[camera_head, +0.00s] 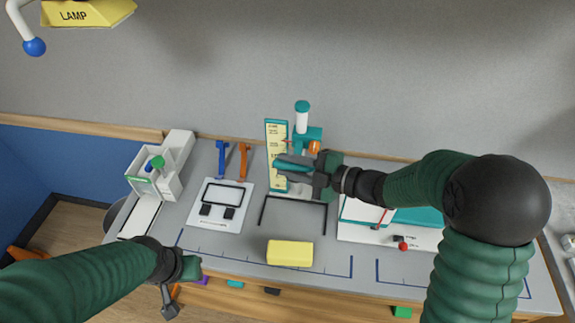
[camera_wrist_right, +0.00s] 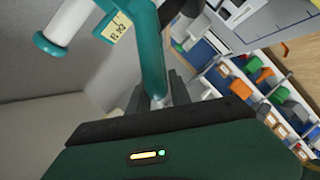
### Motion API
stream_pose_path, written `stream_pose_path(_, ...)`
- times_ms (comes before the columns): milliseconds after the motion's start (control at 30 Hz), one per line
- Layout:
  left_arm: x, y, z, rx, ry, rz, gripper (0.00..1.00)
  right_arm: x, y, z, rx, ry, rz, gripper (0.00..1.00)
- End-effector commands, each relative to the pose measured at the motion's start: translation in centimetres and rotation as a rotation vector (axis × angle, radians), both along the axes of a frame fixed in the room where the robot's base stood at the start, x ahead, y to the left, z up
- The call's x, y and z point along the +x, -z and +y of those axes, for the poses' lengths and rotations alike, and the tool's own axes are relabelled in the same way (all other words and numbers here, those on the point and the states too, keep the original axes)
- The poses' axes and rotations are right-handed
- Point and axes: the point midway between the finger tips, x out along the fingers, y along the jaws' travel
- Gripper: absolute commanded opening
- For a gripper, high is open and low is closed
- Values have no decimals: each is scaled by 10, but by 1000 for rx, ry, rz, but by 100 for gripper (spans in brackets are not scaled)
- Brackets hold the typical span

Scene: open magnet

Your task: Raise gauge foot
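The gauge (camera_head: 308,136) stands at the back middle of the bench. My left gripper (camera_head: 178,288) is low at the bench's front edge, away from the gauge.
A yellow block (camera_head: 290,253) lies at the front middle, before a black frame outline (camera_head: 293,200). A white board with black parts (camera_head: 220,205) and a white holder (camera_head: 160,170) are left. A teal and white panel (camera_head: 390,222) is right. A yellow lamp (camera_head: 88,13) hangs upper left.

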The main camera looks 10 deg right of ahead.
Motion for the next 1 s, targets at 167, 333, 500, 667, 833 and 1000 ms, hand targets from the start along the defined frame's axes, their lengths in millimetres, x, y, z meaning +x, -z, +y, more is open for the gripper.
stream_pose_path(167,0,0,0,0,0,0,36,0,0,1,-1,-2,1,40)
stream_pose_path(333,0,0,0,0,0,0,36,-1,1,1,-1,-3,1,40)
stream_pose_path(500,0,0,0,0,0,0,36,-1,1,1,-1,-3,1,40)
stream_pose_path(667,0,7,0,0,0,0,36,-11,-2,-16,-2,1,-1,40)
stream_pose_path(833,0,18,0,0,0,0,36,-37,-10,-54,-2,4,-2,40)
stream_pose_path(1000,0,27,0,0,0,0,36,-65,-21,-95,-2,3,-1,40)
